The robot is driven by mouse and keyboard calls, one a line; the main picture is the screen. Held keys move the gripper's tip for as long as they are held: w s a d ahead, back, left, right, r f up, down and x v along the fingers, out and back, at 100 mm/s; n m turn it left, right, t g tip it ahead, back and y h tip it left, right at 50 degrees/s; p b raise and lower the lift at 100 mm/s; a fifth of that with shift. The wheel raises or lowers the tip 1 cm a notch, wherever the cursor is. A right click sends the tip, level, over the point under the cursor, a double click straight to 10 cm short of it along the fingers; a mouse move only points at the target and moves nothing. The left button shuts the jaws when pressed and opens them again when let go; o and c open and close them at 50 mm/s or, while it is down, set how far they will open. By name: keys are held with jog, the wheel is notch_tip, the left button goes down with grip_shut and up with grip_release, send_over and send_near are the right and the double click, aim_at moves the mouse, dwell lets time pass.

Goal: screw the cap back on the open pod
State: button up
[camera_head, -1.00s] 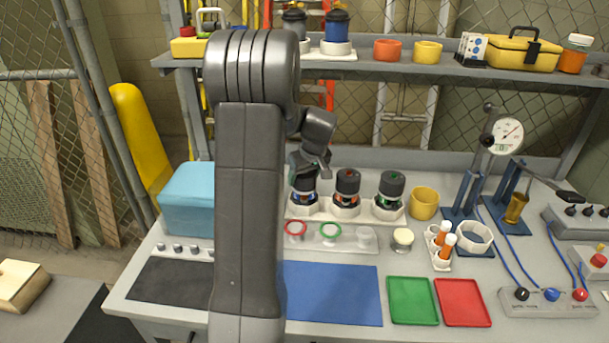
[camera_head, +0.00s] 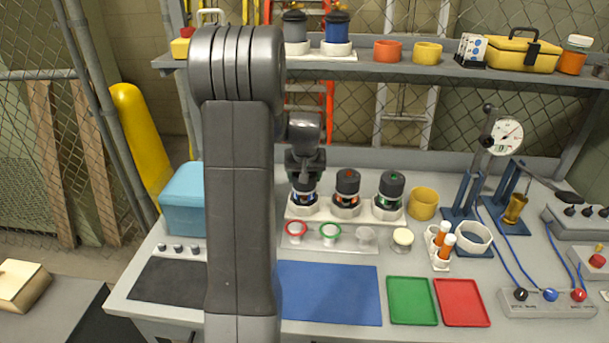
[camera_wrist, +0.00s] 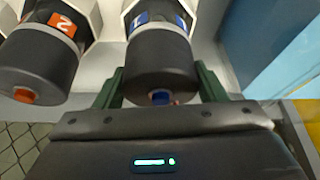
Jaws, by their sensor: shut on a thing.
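In the wrist view my gripper (camera_wrist: 158,78) has one green finger on each side of the dark cap (camera_wrist: 160,58) of the blue-marked pod (camera_wrist: 160,20), shut on it. The cap sits at the end of the pod with the blue "1" label; I cannot tell whether its thread is fully seated. In the head view my gripper (camera_head: 304,178) is above this blue pod (camera_head: 304,198), which stands at the left of the white rack (camera_head: 325,213) and is partly hidden by the gripper. The orange pod (camera_head: 347,187) and green pod (camera_head: 391,190) stand capped to its right.
A blue box (camera_head: 187,200) stands left of the rack and a yellow cup (camera_head: 424,204) right of it. A holder with red and green rings (camera_head: 345,243) lies in front. The blue mat (camera_head: 330,292) is clear. A shelf (camera_head: 400,65) runs above.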

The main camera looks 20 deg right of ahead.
jog(key=m+h+b, duration=0.1)
jog(key=m, duration=0.1)
jog(key=shift+f+m, duration=0.15)
jog(key=shift+m, duration=0.25)
jog(key=shift+m+g+h+b, duration=0.6)
jog(key=shift+m+g+b, duration=0.1)
jog(key=shift+m+b, duration=1.25)
jog(key=m+g+b, duration=0.1)
jog(key=m, duration=0.2)
jog(key=shift+m+h+b, duration=0.35)
jog(key=shift+h+b, duration=0.05)
jog(key=shift+m+g, duration=0.4)
jog(key=shift+m, duration=0.4)
jog(key=o, duration=1)
